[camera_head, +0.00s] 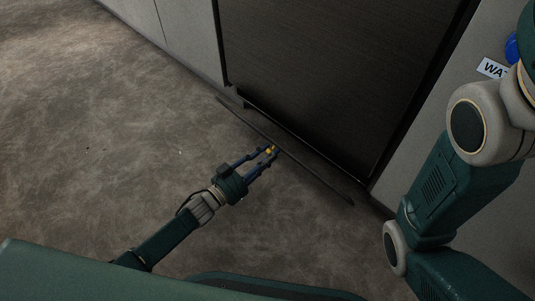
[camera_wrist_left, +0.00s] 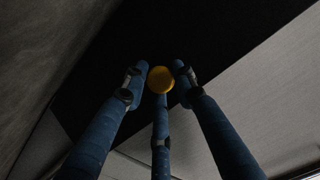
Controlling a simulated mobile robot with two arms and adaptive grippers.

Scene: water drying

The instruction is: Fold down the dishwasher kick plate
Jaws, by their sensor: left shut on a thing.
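The kick plate (camera_head: 315,176) shows in the head view as a long, thin dark strip below the dishwasher's dark front (camera_head: 340,75). It stands out from the base at a slant, with a gap behind it. A yellow knob (camera_head: 272,149) sits near its middle. My left gripper (camera_head: 268,153) reaches in from the lower left and is shut on the knob. In the left wrist view the round yellow knob (camera_wrist_left: 161,79) lies between the blue fingertips, before a black surface. My right gripper is out of view.
Pale cabinet fronts (camera_head: 190,35) stand left of the dishwasher. A pale panel on the right carries a partly hidden label (camera_head: 491,68) and a blue round part (camera_head: 511,48). My right arm fills the right side. The brown-grey floor (camera_head: 110,120) is clear on the left.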

